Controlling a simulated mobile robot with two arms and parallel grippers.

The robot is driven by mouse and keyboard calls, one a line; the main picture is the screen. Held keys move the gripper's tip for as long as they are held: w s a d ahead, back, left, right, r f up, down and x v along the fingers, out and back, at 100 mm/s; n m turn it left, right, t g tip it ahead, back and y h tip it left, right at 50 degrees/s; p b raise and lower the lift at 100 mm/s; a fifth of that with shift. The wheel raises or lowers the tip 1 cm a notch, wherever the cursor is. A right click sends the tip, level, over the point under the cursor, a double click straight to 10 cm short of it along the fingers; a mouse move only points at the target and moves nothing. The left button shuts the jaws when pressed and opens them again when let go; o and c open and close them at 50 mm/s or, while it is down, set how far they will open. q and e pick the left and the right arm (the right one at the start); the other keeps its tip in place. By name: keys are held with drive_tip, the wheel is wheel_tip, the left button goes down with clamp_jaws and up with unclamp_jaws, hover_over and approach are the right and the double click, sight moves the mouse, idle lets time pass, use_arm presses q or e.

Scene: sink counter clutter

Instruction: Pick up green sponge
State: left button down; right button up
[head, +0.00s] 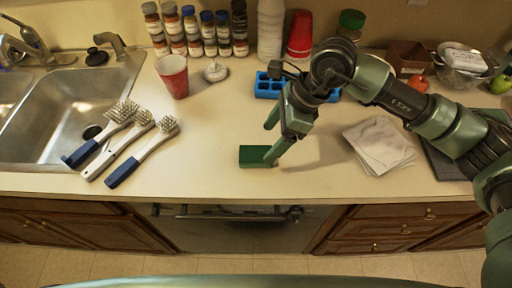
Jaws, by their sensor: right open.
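The green sponge (253,155) lies flat on the counter (215,185) near its front edge, at the middle of the head view. My right gripper (269,143) reaches down from the upper right, with its fingers apart. One fingertip is at the sponge's right end and slightly overlaps it in the picture; the other finger is behind the sponge, higher in the view. I cannot tell whether the near fingertip touches the sponge. Nothing is held. My left gripper is not in view.
Several brushes (145,150) lie left of the sponge, beside the sink (60,110). A red cup (173,77), a blue tray (267,87) and several spice jars (190,30) stand behind. Folded napkins (380,146) lie right. The counter around the sponge is clear.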

sight(254, 153)
drive_tip(key=shift+w+d+f, duration=0.1)
drive_tip(key=shift+f, duration=0.2)
drive_tip(key=p+x, duration=0.1)
drive_tip(key=x, duration=0.2)
drive_tip(key=p+x, duration=0.2)
drive_tip(key=x, duration=0.1)
drive_tip(key=shift+w+a, duration=0.25)
drive_tip(key=shift+a, duration=0.2)
drive_tip(key=shift+a+f, duration=0.1)
drive_tip(key=shift+f, duration=0.2)
drive_tip(key=c, duration=1.4)
drive_tip(key=shift+r, duration=0.1)
drive_tip(key=shift+r, duration=0.55)
wheel_tip(254, 153, up, 19)
drive_tip(key=b, duration=0.5)
drive_tip(key=shift+f, duration=0.1)
